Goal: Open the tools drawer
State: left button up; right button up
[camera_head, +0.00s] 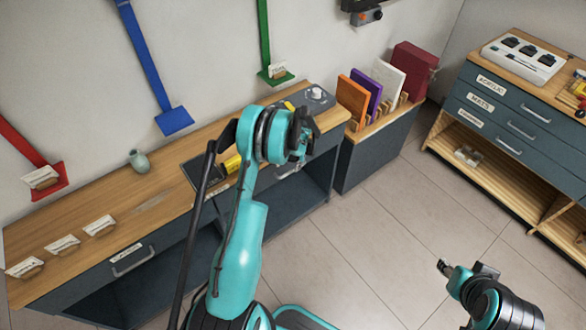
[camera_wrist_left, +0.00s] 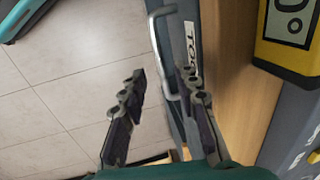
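The tools drawer (camera_wrist_left: 188,22) has a dark blue-grey front with a white label (camera_wrist_left: 192,48) that reads "TOO" before a finger hides the rest. Its silver bar handle (camera_wrist_left: 154,38) also shows in the head view (camera_head: 289,171), under the wooden bench top. The drawer looks shut. My left gripper (camera_wrist_left: 162,76) is open, with its fingers apart and the lower part of the handle between them in the wrist view; contact cannot be told. In the head view the left gripper (camera_head: 301,140) hides part of the drawer front. My right gripper (camera_head: 444,267) is low over the floor, its fingers too small to judge.
The wooden bench (camera_head: 150,205) runs along the wall, with a yellow-and-black device (camera_wrist_left: 288,38) near its edge. A second drawer handle (camera_head: 133,262) is at the left. A cabinet with several drawers (camera_head: 525,125) stands at right. Tiled floor between is clear.

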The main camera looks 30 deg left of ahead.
aim_at(292, 170)
pick_arm(q)
jog(key=shift+w+a+f+b, duration=0.1)
jog(key=shift+a+f+b, duration=0.15)
jog(key=shift+f, duration=0.95)
jog(key=shift+w+a+f+b, duration=0.1)
jog(key=shift+a+f+b, duration=0.1)
jog(key=shift+f, duration=0.95)
grip_shut()
